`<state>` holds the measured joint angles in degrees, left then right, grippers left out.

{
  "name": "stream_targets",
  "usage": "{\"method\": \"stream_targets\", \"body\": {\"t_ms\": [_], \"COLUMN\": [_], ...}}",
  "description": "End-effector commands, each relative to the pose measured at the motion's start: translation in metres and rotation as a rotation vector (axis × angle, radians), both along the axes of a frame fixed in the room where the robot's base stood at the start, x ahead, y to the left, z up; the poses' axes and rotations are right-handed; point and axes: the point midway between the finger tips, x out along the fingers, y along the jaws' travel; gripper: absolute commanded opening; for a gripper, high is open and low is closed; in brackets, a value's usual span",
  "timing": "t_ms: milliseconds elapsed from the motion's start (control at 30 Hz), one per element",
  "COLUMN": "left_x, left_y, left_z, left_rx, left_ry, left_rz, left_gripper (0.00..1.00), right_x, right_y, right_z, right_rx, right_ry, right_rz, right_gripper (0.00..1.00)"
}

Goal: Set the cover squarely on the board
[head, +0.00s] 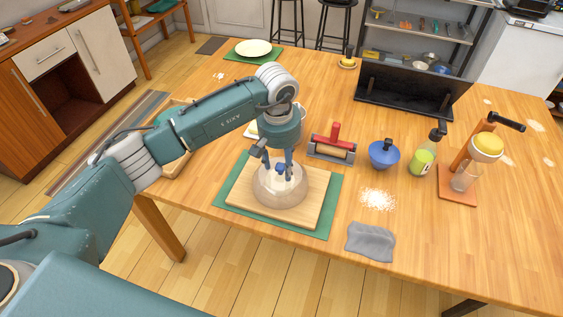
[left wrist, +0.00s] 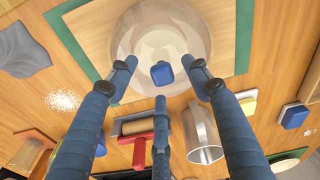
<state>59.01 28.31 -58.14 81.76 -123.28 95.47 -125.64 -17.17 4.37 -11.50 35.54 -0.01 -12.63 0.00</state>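The cover (head: 280,192) is a clear dome with a blue knob (head: 281,168). It stands upright over the wooden board (head: 237,191), near its middle; whether its rim is exactly square cannot be told. The board lies on a green mat (head: 334,205). My left gripper (head: 277,170) points down over the cover. In the left wrist view its fingers are spread around the blue knob (left wrist: 162,73), with visible gaps to it. The dome (left wrist: 205,35) shows beyond the fingertips there, its far part cut off by the picture edge. My right gripper is not in view.
White powder (head: 378,199) and a grey cloth (head: 371,241) lie nearer. A metal mug (left wrist: 202,135) shows behind the gripper.

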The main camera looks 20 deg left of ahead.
Motion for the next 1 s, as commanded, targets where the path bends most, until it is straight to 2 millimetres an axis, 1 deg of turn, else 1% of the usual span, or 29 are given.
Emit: {"method": "stream_targets", "body": {"t_ms": [133,200,267,333,433,600,800,900,1000], "left_x": [0.000,0.000,0.000,0.000,-0.001,-0.005,-0.010,-0.011,-0.012], "left_y": [0.000,0.000,0.000,0.000,0.001,0.001,0.001,0.001,0.001], "left_z": [0.000,0.000,0.003,0.010,0.026,0.064,0.100,0.111,0.117], "left_rx": [0.000,0.001,0.000,0.002,0.001,0.000,0.002,0.000,0.001], "left_ry": [0.000,0.001,0.000,-0.003,-0.004,-0.006,-0.003,-0.002,-0.001], "left_rz": [0.000,0.000,0.000,-0.001,-0.001,-0.001,-0.001,0.000,0.000], "left_gripper": [0.49,0.49,0.49,0.49,0.49,0.49,0.49,0.49,0.49], "right_x": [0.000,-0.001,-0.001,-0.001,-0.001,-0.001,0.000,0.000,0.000], "right_y": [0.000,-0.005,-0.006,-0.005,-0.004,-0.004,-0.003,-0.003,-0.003], "right_z": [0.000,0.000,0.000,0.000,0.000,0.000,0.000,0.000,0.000], "right_rx": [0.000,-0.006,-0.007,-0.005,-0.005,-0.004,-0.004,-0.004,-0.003], "right_ry": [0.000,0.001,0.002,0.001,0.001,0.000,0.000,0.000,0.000], "right_rz": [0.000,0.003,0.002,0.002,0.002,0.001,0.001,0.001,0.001], "right_gripper": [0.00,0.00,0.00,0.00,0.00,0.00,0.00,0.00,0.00]}}
